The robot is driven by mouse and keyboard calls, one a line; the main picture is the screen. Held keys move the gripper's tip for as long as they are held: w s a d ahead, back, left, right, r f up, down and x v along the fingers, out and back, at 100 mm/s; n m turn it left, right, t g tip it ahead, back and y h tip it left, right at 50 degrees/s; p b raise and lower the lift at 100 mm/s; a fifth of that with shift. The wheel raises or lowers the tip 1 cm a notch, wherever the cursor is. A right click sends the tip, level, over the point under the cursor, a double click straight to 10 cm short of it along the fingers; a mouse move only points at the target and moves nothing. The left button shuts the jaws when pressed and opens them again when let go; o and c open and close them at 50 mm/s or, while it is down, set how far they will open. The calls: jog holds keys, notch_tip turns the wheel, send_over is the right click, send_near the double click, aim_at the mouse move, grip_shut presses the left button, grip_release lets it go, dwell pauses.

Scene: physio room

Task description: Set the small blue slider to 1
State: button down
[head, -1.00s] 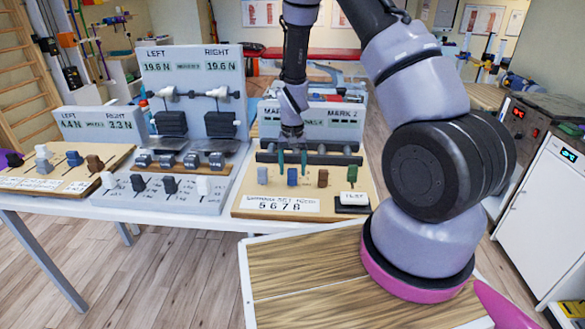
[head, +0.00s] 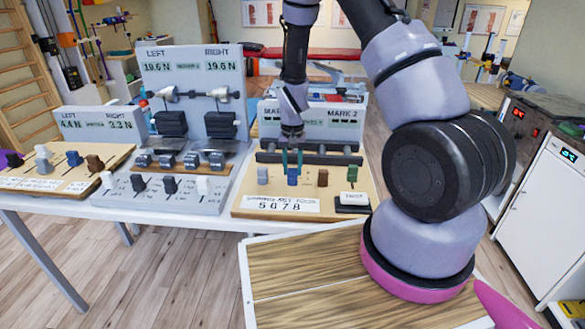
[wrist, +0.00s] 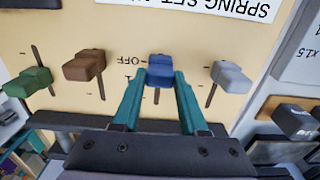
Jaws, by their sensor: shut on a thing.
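The small blue slider (head: 292,178) is in the row on the tan spring-set board, between a grey slider (head: 263,176) and a brown slider (head: 323,178). In the wrist view the blue slider (wrist: 161,68) stands beside the printed OFF and 1 marks, with its slot running on toward my gripper. I cannot tell its exact setting, as its knob covers part of the scale. My gripper (wrist: 160,76) has its teal fingers shut on the blue slider, one on each side. The gripper also shows in the head view (head: 292,163), reaching down from above.
A green slider (wrist: 28,82) stands beyond the brown one. A dark bar (head: 308,158) crosses behind the sliders. A white button (head: 352,199) is at the board's front right. The grey board (head: 160,205) with its own sliders stands to the left.

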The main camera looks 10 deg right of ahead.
dwell(0.8)
jog(key=shift+w+d, duration=0.25)
jog(key=shift+w, duration=0.6)
jog(key=shift+w+d, duration=0.25)
jog(key=shift+w, duration=0.6)
jog(key=shift+c, duration=2.2)
grip_release()
jog(key=shift+r, duration=0.1)
notch_tip(320, 180, up, 11)
jog(key=shift+f, duration=0.2)
jog(key=shift+r, duration=0.1)
